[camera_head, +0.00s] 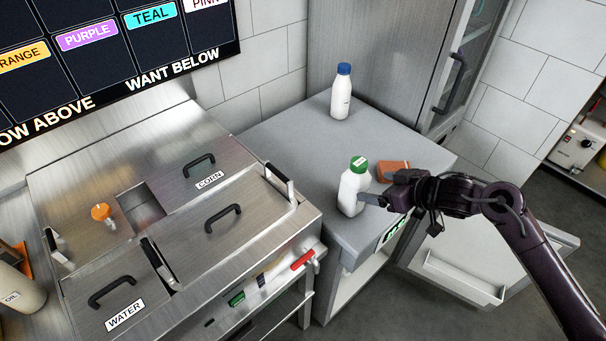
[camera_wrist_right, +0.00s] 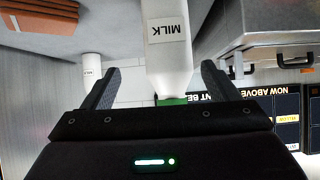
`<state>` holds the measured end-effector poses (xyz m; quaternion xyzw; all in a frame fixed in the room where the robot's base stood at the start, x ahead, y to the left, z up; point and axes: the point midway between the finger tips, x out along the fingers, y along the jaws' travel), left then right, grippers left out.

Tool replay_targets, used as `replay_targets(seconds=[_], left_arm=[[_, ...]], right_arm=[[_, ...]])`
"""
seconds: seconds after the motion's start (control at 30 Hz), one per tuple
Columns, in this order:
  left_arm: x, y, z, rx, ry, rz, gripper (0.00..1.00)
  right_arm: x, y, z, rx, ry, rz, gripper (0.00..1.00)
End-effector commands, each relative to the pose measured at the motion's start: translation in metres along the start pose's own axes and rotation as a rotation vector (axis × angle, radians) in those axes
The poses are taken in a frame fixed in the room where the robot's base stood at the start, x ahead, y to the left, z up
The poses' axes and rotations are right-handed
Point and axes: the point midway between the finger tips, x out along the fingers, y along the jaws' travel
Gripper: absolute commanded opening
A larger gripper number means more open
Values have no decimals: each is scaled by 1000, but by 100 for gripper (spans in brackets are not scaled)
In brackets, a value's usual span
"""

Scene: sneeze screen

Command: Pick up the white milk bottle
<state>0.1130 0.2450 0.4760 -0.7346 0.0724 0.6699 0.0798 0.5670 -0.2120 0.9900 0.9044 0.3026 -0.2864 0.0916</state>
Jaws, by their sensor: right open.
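The white milk bottle (camera_head: 352,188) with a green cap stands upright on the grey counter (camera_head: 290,146), near its front edge. My right gripper (camera_head: 372,192) reaches in from the right, at the bottle's right side. In the right wrist view the milk bottle (camera_wrist_right: 166,45), with its MILK label upside down, lies between the two spread fingers of the right gripper (camera_wrist_right: 162,88). Gaps show between the bottle and both fingers. My left gripper is in neither view.
A white bottle with a blue cap (camera_head: 341,92) stands farther back on the counter. A reddish-brown block (camera_head: 392,171) lies right behind my right gripper. A steel station with lidded bins (camera_head: 215,215) stands to the left. An open door (camera_head: 465,262) is below the arm.

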Motion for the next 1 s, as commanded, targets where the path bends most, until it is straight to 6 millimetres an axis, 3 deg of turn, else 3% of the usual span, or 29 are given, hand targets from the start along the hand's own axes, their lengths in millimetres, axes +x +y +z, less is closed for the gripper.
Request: replay_targets(seconds=[0.13,0.47,0.7,1.0], left_arm=[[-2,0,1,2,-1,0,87],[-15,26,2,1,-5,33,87],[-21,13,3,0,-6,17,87],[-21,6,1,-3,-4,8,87]], right_arm=[[-3,-5,-11,-21,0,-9,82],[35,-9,-12,-18,1,-11,82],[67,-11,-10,-20,2,-9,82],[71,-10,-8,-22,1,-8,79]])
